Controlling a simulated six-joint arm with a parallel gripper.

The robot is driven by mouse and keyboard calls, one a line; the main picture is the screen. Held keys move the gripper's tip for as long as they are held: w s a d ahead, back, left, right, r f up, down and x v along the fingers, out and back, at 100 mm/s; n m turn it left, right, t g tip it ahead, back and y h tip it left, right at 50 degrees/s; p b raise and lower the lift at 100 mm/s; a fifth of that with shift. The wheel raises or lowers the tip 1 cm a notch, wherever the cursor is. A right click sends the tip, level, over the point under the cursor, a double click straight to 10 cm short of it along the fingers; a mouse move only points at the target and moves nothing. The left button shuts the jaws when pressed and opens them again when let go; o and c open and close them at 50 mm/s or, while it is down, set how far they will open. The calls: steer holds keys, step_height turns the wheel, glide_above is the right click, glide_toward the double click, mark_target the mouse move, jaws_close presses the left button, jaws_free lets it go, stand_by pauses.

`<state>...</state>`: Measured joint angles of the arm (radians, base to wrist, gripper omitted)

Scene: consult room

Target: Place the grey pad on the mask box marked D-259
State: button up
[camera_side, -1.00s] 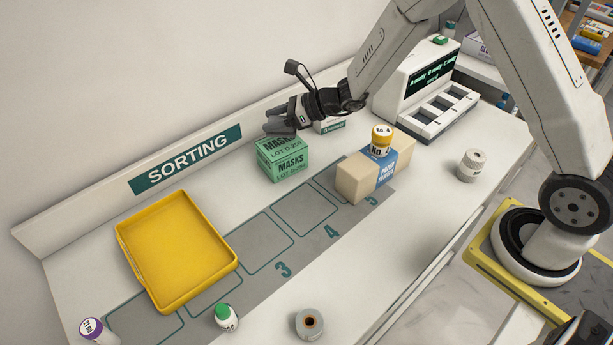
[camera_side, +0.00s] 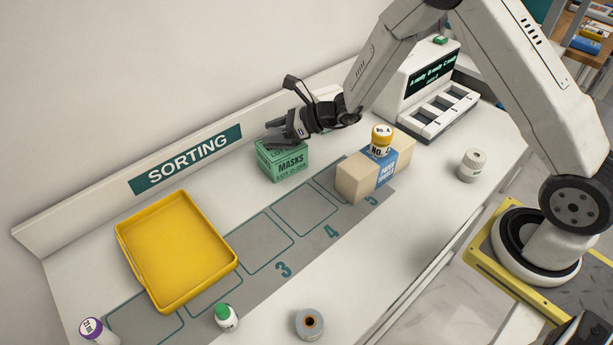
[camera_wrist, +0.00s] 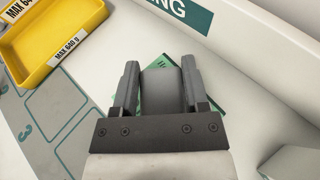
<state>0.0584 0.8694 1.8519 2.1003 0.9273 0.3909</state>
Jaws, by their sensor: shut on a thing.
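The green mask box (camera_side: 283,163) stands on the counter below the SORTING sign; its front reads MASKS with a lot line too small to read surely now. My gripper (camera_side: 279,134) is right over the box's top and hides part of it. In the wrist view, my gripper (camera_wrist: 160,85) is shut on the grey pad (camera_wrist: 161,88), which lies between the two fingers. Green corners of the mask box (camera_wrist: 211,98) show behind the pad and fingers. I cannot tell whether the pad touches the box top.
A yellow tray (camera_side: 123,247) lies to the left. A white device (camera_side: 425,122) is at the back right.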

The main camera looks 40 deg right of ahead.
steer(key=shift+f, duration=0.1)
steer(key=o, duration=1.2)
steer(key=shift+o, duration=0.2)
steer(key=v, duration=1.2)
steer(key=shift+a, duration=0.1)
